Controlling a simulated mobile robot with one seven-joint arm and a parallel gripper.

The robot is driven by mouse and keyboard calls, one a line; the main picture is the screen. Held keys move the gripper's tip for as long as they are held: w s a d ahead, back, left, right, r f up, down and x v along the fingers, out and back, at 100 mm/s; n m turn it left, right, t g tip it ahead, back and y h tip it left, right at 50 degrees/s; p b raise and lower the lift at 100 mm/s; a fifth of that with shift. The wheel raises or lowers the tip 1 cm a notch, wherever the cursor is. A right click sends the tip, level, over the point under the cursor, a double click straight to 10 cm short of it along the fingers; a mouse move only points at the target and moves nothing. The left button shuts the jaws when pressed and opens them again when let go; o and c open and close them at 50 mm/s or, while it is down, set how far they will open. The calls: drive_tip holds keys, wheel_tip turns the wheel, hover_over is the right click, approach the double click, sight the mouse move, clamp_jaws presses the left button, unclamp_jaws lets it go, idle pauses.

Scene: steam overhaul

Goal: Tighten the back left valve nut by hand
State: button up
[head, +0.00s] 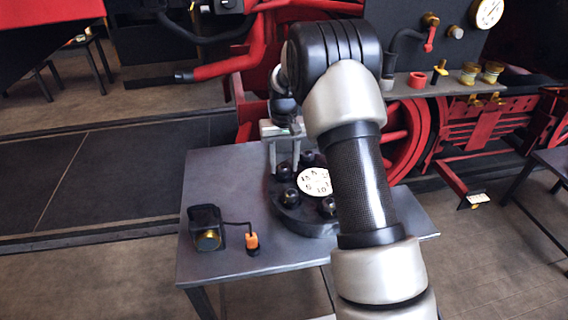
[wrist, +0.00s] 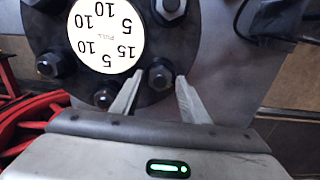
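The valve (head: 306,222) is a dark round flange on the grey table, with several dark nuts around a cream numbered dial (head: 314,181). The back left nut (head: 284,170) also shows in the wrist view (wrist: 160,76), below and right of the dial. My gripper (head: 284,168) points down over this nut. In the wrist view its two pale fingers (wrist: 160,80) are apart, with the tips at either side of the nut. A gap shows beside the nut, so the fingers look open; fingertip height and contact are unclear. My arm hides the valve's right side.
A neighbouring nut (wrist: 104,98) sits close to one finger. On the table's left are a black device with a brass face (head: 207,238) and an orange-and-black piece (head: 252,241). The red locomotive wheel (head: 408,138) stands behind the table (head: 225,170).

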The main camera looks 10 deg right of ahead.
drive_tip(key=shift+o, duration=0.2)
wheel_tip(320, 180, up, 17)
drive_tip(key=shift+r+p, duration=0.2)
drive_tip(key=shift+p, duration=0.2)
idle(0.3)
drive_tip(key=s+r+t+p, duration=0.2)
drive_tip(key=s+r+t, duration=0.1)
drive_tip(key=s+r, duration=1.1)
drive_tip(key=s+f+t+p, duration=0.2)
drive_tip(key=s+f, duration=0.1)
drive_tip(key=s, duration=1.7)
drive_tip(key=shift+f+t, duration=0.15)
drive_tip(key=shift+t, duration=0.15)
drive_tip(key=shift+a, duration=0.1)
